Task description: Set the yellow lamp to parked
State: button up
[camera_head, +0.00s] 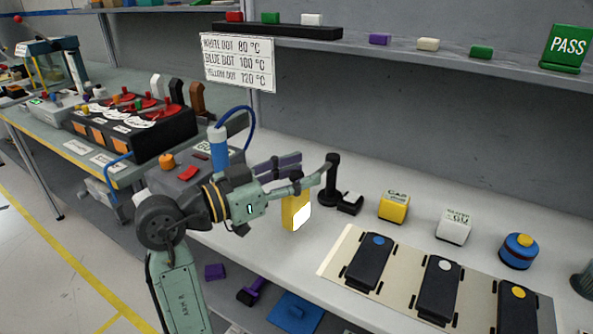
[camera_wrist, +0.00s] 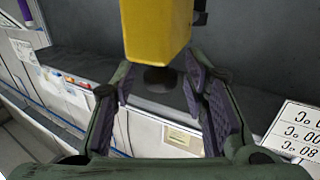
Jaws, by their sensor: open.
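A yellow block with a white front panel (camera_head: 297,212), the only lamp-like yellow thing I make out, stands upright on the bench below my gripper. In the wrist view the yellow block (camera_wrist: 157,38) fills the top middle, apart from both fingers. That view is upside down. My gripper (camera_head: 306,170) is open, with its fingers pointing right above the block; in the wrist view, nothing is clamped between the fingertips (camera_wrist: 160,92). A black post (camera_head: 332,180) with a rounded top stands just beyond the fingertips. The block's back and any switch are hidden.
Right of the post are a small black-and-white piece (camera_head: 350,202), a yellow box (camera_head: 394,206), a white box (camera_head: 454,226) and a blue-yellow round piece (camera_head: 518,250). Black modules (camera_head: 439,290) with coloured dots lie in front. A temperature sign (camera_head: 238,62) hangs behind.

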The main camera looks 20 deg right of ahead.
jog(key=shift+c, duration=0.2)
grip_shut()
dwell(0.3)
dwell(0.3)
